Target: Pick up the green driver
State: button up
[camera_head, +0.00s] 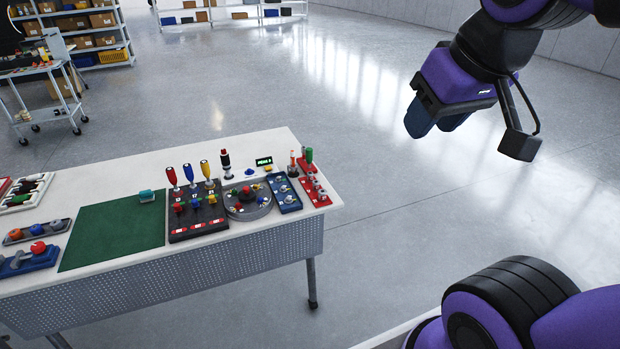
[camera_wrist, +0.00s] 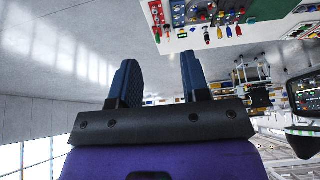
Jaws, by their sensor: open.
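The green driver (camera_head: 309,156) stands upright in the red holder (camera_head: 315,188) at the right end of the white workbench. Its handle points up, and its lower part is hard to make out. It also appears small near the top of the wrist view (camera_wrist: 167,30). My gripper (camera_head: 436,126) is open and empty. It is in the air to the right of the bench, well apart from the driver. In the wrist view, its two dark blue fingers (camera_wrist: 158,62) are spread with nothing between them.
Red (camera_head: 172,177), blue (camera_head: 188,173) and yellow (camera_head: 206,169) drivers stand in a dark rack left of the green one. A round grey tray (camera_head: 262,208) and blue block (camera_head: 287,203) lie between. A green mat (camera_head: 112,235) is further left. The floor right of the bench is clear.

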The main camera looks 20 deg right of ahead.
aim_at(309, 151)
jog(key=i+l, duration=0.25)
jog(key=i, duration=0.15)
jog(key=i+l, duration=0.25)
jog(key=i, duration=0.15)
jog(key=i+l, duration=0.3)
jog(key=i, duration=0.1)
